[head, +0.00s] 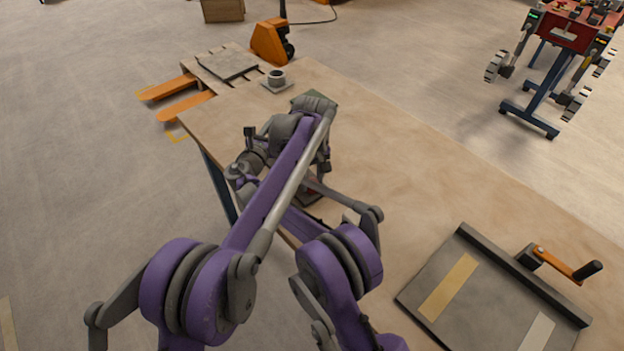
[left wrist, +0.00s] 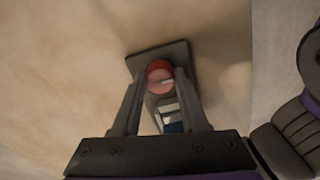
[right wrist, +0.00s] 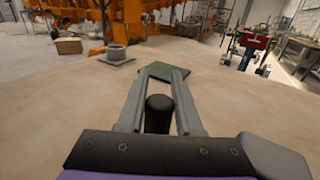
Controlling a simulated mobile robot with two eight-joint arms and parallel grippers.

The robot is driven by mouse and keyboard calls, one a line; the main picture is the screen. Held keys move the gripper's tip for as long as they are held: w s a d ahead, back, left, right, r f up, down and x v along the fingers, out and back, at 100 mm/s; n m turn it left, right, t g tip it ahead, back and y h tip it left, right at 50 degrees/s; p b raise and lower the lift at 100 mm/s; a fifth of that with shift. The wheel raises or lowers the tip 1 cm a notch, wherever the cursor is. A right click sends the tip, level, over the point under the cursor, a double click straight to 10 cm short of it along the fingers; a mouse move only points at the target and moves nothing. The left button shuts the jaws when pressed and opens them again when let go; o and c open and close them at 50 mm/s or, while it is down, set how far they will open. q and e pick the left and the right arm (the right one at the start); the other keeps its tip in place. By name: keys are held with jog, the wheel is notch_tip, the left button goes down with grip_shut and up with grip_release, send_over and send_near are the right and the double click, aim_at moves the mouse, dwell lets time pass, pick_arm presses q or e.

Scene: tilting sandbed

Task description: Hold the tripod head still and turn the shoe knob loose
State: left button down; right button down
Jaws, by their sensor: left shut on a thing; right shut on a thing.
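In the left wrist view a round red part (left wrist: 160,79) with a pale mark shows above a dark square plate (left wrist: 155,53). My left gripper (left wrist: 160,73) is shut on this red part, one finger on each side. In the right wrist view a black upright cylinder (right wrist: 158,108) stands between the fingers of my right gripper (right wrist: 164,73), which is shut on it. I cannot tell for sure which part is the shoe knob and which the tripod head. In the head view my purple arms hide both grippers and most of what they hold.
The parts stand at the left edge of a long tan bench (head: 410,180). A green plate (right wrist: 168,71) lies beyond the right gripper. A grey ring on a base (head: 277,80) stands at the far end. A grey board with an orange crank (head: 560,263) lies front right. The bench middle is clear.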

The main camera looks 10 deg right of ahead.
aim_at(312, 182)
dwell(0.5)
pick_arm(q)
jog(key=shift+c, duration=2.1)
grip_release()
notch_tip(312, 182, up, 12)
pick_arm(e)
jog(key=c, duration=0.5)
grip_release()
jog(key=shift+s, duration=0.1)
